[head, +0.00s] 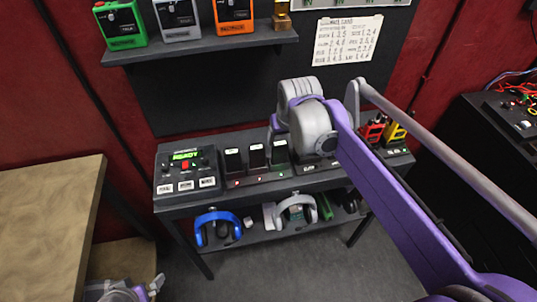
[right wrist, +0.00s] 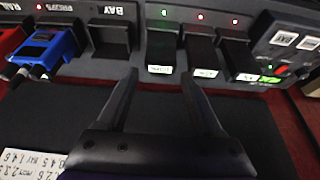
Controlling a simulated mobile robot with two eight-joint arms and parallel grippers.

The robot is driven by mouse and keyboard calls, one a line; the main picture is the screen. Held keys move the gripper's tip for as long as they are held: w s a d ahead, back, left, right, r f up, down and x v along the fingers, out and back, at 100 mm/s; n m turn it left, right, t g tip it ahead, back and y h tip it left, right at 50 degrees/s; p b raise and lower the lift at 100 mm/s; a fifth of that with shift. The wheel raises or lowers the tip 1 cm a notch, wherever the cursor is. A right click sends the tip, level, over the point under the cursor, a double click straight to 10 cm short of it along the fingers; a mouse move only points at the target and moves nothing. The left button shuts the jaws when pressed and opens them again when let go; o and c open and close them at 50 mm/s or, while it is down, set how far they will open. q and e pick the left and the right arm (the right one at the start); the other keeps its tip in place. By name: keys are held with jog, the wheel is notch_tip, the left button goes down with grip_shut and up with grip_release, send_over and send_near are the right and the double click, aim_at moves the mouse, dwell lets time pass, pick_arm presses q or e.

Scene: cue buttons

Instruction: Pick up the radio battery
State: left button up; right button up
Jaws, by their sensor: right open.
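Three black radio batteries stand in a row of charger slots on the bench. In the right wrist view, one battery (right wrist: 160,50) has a green light by it. The middle battery (right wrist: 200,52) and the outer battery (right wrist: 238,58) have red lights by them. They also show in the head view, where the green-lit battery (head: 278,152) is nearest my right arm. My right gripper (right wrist: 159,76) is open and empty, with the green-lit battery between its fingers in the picture, apart from them. My right fingertips are hidden in the head view.
A console (head: 186,166) reading READY stands left of the batteries. An empty bay (right wrist: 113,38) and a blue radio (right wrist: 48,45) lie on their other side. Headsets (head: 217,226) rest on the lower shelf. A wall shelf (head: 200,46) holds several radios. A note (head: 347,40) hangs above.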

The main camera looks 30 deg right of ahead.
aim_at(281, 144)
jog(key=x, duration=0.3)
jog(key=shift+d+f, duration=0.1)
jog(key=shift+f, duration=0.2)
jog(key=shift+w+x, duration=0.15)
jog(key=shift+x, duration=1.2)
jog(key=shift+w+x, duration=0.15)
jog(key=shift+x, duration=1.25)
jog(key=shift+r, duration=0.15)
grip_shut()
